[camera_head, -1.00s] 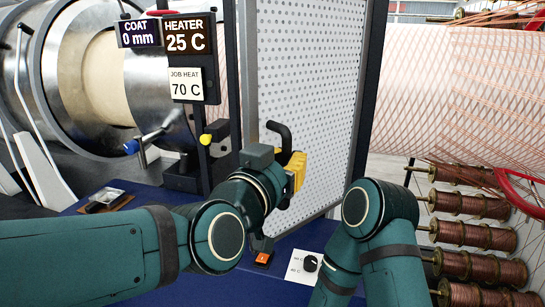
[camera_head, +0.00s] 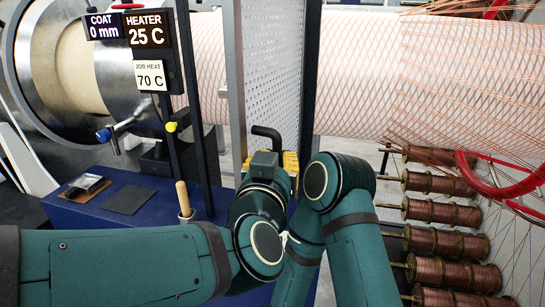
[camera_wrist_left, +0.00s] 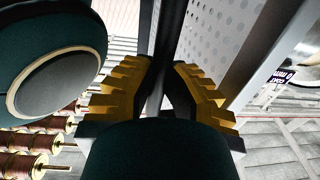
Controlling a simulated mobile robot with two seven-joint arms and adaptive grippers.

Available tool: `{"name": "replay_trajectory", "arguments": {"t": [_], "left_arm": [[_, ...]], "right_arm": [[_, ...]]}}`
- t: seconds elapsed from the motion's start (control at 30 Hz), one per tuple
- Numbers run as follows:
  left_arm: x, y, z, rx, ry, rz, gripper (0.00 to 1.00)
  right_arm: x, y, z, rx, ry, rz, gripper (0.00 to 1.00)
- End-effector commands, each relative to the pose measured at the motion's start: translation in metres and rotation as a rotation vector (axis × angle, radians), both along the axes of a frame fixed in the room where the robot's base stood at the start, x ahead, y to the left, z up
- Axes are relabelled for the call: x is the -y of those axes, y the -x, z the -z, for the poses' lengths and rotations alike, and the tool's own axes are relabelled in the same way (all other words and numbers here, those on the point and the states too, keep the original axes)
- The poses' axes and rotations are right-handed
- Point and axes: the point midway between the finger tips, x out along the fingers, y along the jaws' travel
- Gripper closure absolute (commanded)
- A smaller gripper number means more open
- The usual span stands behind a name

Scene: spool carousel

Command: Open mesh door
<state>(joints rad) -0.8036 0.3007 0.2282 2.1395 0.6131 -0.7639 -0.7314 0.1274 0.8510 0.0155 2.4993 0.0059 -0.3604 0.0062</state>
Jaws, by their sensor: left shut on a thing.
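The mesh door (camera_head: 272,60) is a pale perforated panel standing upright between a grey post and a dark upright, seen at a steep angle in the head view. Its black bar handle (camera_head: 266,131) bends out in front of it. My left gripper (camera_head: 287,160) is at the handle, its yellow fingers partly hidden by its own wrist. In the left wrist view the yellow fingers (camera_wrist_left: 158,90) are closed around the dark bar, with the perforated panel (camera_wrist_left: 215,35) behind. My right arm is folded close beside the left one; its gripper is hidden.
Copper wire spools (camera_head: 440,213) and a red ring (camera_head: 490,185) stand at the right. A heater display (camera_head: 148,30) and a blue-handled lever (camera_head: 107,134) are at the left. A wooden-handled tool (camera_head: 183,198) stands on the blue deck (camera_head: 75,215).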

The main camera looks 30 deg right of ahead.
Motion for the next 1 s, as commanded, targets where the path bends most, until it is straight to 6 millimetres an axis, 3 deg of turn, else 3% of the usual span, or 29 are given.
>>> {"name": "replay_trajectory", "arguments": {"t": [0.63, 0.67, 0.73, 1.0], "left_arm": [[0.0033, 0.0023, 0.0033, -0.004, -0.006, 0.01, 1.0], [0.0033, 0.0021, 0.0033, -0.004, -0.006, 0.01, 0.77], [0.0034, 0.002, 0.0028, -0.004, -0.004, 0.01, 0.54], [0.0041, 0.0029, 0.0006, 0.0, -0.001, 0.012, 0.54]], "right_arm": [[0.0001, -0.001, -0.0021, 0.003, 0.0, 0.001, 1.0], [0.0, -0.0009, -0.0021, 0.003, 0.0, 0.001, 1.0], [0.0005, -0.0009, -0.002, 0.002, 0.0, 0.002, 1.0], [-0.0006, -0.0008, -0.0023, 0.003, 0.0, -0.001, 1.0]]}}
